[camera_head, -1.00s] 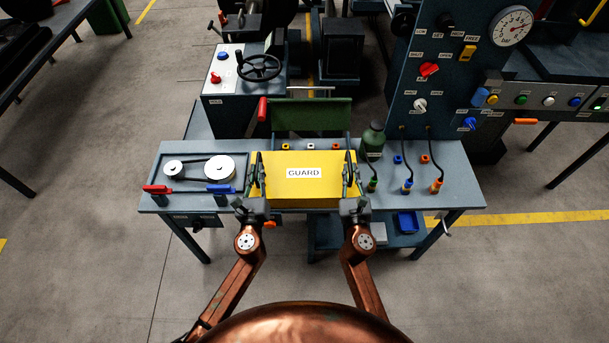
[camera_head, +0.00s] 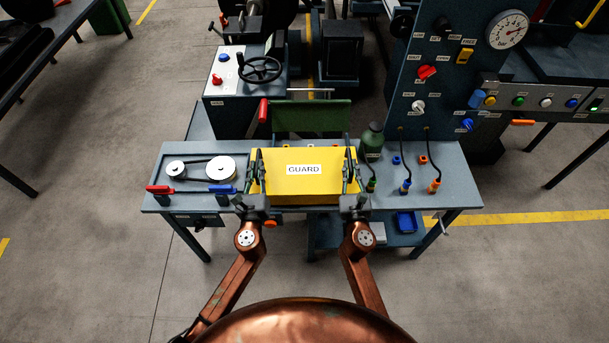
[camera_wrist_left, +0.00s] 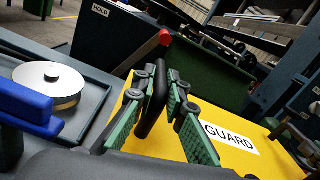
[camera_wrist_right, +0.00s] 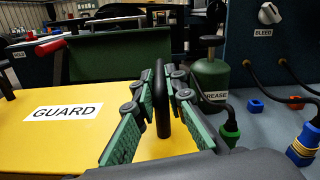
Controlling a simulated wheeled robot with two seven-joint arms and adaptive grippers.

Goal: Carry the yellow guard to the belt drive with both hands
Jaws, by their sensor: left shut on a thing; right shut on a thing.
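The yellow guard (camera_head: 300,188) is a box with a white GUARD label, held in front of me over the middle of the bench. My left gripper (camera_head: 256,178) is shut on the black handle at its left end; that handle shows in the left wrist view (camera_wrist_left: 154,100). My right gripper (camera_head: 350,178) is shut on the black handle at its right end, seen in the right wrist view (camera_wrist_right: 161,100). The belt drive (camera_head: 201,169), two pale pulleys with a dark belt in a framed recess, lies left of the guard. Whether the guard touches the bench is hard to tell.
A red-handled clamp (camera_head: 160,190) and a blue-handled clamp (camera_head: 222,189) stand at the belt drive's front edge. A green grease bottle (camera_head: 372,140) and several cables stand right of the guard. A green panel (camera_head: 311,118) is behind it.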

